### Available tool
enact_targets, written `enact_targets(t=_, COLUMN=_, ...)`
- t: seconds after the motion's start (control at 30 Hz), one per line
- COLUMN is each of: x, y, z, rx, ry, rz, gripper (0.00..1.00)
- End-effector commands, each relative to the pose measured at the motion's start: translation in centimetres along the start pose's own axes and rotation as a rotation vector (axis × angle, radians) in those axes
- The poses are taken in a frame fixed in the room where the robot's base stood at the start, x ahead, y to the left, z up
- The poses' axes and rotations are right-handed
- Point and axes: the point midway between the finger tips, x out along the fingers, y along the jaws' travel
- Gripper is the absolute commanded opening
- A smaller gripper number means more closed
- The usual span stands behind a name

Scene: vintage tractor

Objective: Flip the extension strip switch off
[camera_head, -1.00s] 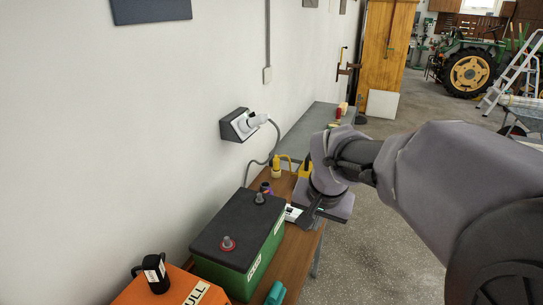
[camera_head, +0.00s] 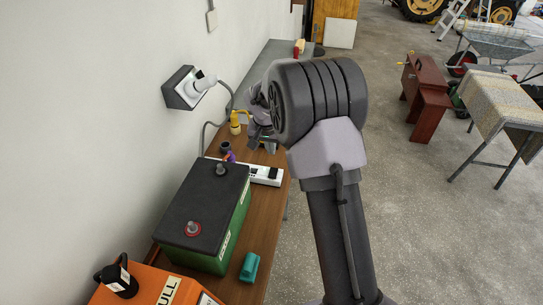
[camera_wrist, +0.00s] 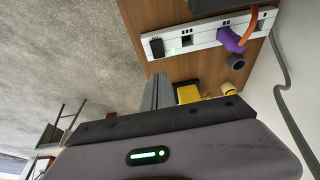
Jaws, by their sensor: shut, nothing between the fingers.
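The white extension strip (camera_head: 266,175) lies on the wooden table beside the green battery. A purple plug (camera_wrist: 230,40) with an orange cord sits in the strip. My gripper (camera_wrist: 157,82) is shut and empty; its fingers point toward the switch end and appear apart from it. In the head view my gripper (camera_head: 262,137) is above the table beyond the strip, partly hidden by my arm.
The green battery (camera_head: 205,215) stands in front of the strip, with a teal object (camera_head: 249,267) beside it. A yellow item (camera_head: 235,122) is near the wall. A wall socket (camera_head: 183,92) holds a white plug with a grey cable. Open floor lies right of the table.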

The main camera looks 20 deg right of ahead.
Motion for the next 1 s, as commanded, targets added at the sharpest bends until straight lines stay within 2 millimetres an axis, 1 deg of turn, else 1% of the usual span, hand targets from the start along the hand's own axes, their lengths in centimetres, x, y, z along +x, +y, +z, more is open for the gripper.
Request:
enact_targets(t=0.03, x=1.2, y=0.0, z=0.1, rx=0.0, ry=-0.001, rz=0.001, gripper=0.0)
enact_targets(t=0.3, x=7.2, y=0.0, z=0.1, rx=0.0, ry=-0.001, rz=0.001, gripper=0.0)
enact_targets(t=0.4, x=9.2, y=0.0, z=0.2, rx=-0.001, ry=0.0, rz=0.0, gripper=0.0)
enact_targets(t=0.5, x=10.7, y=0.0, z=0.6, rx=-0.001, ry=0.0, rz=0.0, gripper=0.0)
enact_targets(t=0.6, x=11.7, y=0.0, z=0.8, rx=-0.001, ry=0.0, rz=0.0, gripper=0.0)
enact_targets(t=0.7, x=12.1, y=0.0, z=0.9, rx=0.0, ry=0.0, rz=-0.001, gripper=0.0)
enact_targets(t=1.0, x=12.1, y=0.0, z=0.8, rx=0.0, ry=0.001, rz=-0.001, gripper=0.0)
